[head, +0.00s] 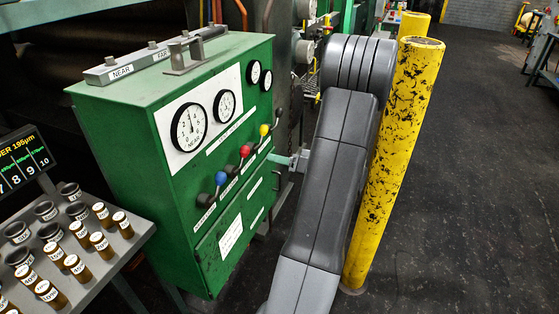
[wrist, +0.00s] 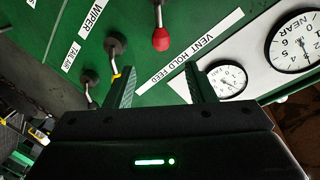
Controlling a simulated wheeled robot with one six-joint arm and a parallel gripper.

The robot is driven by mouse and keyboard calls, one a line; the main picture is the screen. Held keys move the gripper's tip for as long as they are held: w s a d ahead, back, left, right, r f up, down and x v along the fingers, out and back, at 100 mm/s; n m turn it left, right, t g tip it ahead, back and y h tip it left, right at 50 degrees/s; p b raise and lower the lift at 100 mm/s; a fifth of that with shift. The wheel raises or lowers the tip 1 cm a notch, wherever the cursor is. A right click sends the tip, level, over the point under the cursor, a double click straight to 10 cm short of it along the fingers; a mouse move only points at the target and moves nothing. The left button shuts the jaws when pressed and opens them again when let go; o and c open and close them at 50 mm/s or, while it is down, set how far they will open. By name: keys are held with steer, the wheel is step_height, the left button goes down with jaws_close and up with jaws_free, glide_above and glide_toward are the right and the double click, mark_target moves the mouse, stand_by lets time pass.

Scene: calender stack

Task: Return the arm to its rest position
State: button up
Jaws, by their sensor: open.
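My arm (head: 327,180) rises from the bottom of the head view and bends at the top, in front of the green control cabinet (head: 110,125). My gripper (wrist: 161,78) is open in the wrist view, with two ridged fingers apart and nothing seen between them. It faces the green panel, close to the levers. A red-knobbed lever (wrist: 160,38) lies beyond the gap, and a bit of yellow shows by the left finger. In the head view the gripper is mostly hidden behind my arm; a small grey part (head: 290,161) shows beside the panel.
The panel has blue (head: 221,178), red (head: 245,151) and yellow (head: 264,129) knobs and several gauges (head: 189,127). A yellow post (head: 395,160) stands just right of my arm. A rack of labelled vials (head: 85,235) is at lower left. Open dark floor (head: 470,180) lies right.

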mark_target(245, 152)
steer(key=p+x, duration=0.2)
steer(key=x, duration=1.2)
steer(key=shift+s+f, duration=0.1)
steer(key=shift+d, duration=0.1)
steer(key=b+v, duration=0.2)
steer(key=v, duration=1.2)
steer(key=p+x, duration=0.2)
steer(key=x, duration=1.2)
steer(key=shift+s, duration=0.1)
steer(key=shift+a+f+b, duration=0.1)
steer(key=shift+a+b, duration=0.1)
steer(key=shift+b, duration=0.3)
steer(key=shift+s+r+n+b, duration=0.35)
steer(key=shift+r+n+b, duration=0.25)
steer(key=shift+n, duration=0.3)
